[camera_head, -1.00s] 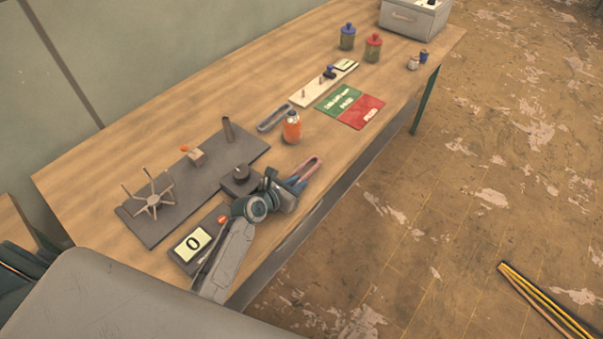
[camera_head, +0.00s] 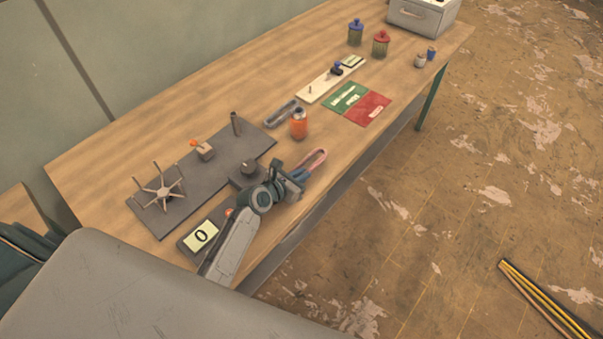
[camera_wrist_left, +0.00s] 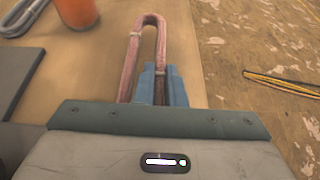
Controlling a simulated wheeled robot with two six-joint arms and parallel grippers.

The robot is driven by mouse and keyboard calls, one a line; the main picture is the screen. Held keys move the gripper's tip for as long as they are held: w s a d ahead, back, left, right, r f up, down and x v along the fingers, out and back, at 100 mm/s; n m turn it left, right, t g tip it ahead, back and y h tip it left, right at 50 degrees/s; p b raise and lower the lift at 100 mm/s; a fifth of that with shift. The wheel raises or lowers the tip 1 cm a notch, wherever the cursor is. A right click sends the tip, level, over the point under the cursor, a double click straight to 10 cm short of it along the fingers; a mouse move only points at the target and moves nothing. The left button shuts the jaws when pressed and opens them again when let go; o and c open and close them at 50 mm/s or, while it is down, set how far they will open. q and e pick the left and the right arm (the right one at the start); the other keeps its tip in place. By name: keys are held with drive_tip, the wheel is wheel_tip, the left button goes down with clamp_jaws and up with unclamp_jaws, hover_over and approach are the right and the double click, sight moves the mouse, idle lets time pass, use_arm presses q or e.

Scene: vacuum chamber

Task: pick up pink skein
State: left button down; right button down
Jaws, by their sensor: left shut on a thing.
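The pink skein (camera_head: 314,161) is a long narrow loop at the front edge of the wooden table. In the left wrist view the pink skein (camera_wrist_left: 147,35) runs forward from between blue fingers, with a pale band near its far bend. My left gripper (camera_head: 300,179) is over the table's front edge, shut on the near part of the skein. The same left gripper (camera_wrist_left: 160,84) shows in the wrist view, and its body hides the skein's near end. My right gripper is not in view.
An orange jar (camera_head: 298,128) and a grey skein (camera_head: 282,113) are just beyond. A dark plate (camera_head: 200,180) with a spoked winder lies left, and a scale (camera_head: 201,235) is near. Green (camera_head: 343,98) and red (camera_head: 367,108) mats lie farther right.

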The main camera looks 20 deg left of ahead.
use_arm(q)
wheel_tip(320, 180, up, 2)
drive_tip(key=shift+r+p, duration=0.2)
drive_tip(key=shift+p, duration=0.8)
drive_tip(key=p, duration=0.3)
hover_over(306, 203)
drive_tip(key=shift+r, duration=0.1)
drive_tip(key=s+d+p, duration=0.2)
drive_tip(key=s+d, duration=0.2)
drive_tip(key=s, duration=0.3)
drive_tip(key=w+a+r+m+g+h+b, duration=0.1)
drive_tip(key=a+r+m+g+h+b, duration=0.1)
drive_tip(key=r+b, duration=0.5)
drive_tip(key=w+a+r+m+g+h+b, duration=0.2)
drive_tip(key=a+r+m+h+b, duration=0.2)
drive_tip(key=r+b, duration=0.3)
drive_tip(key=shift+w+a+r+m+g, duration=0.15)
drive_tip(key=shift+a+r+m+g, duration=0.2)
drive_tip(key=shift+a, duration=0.5)
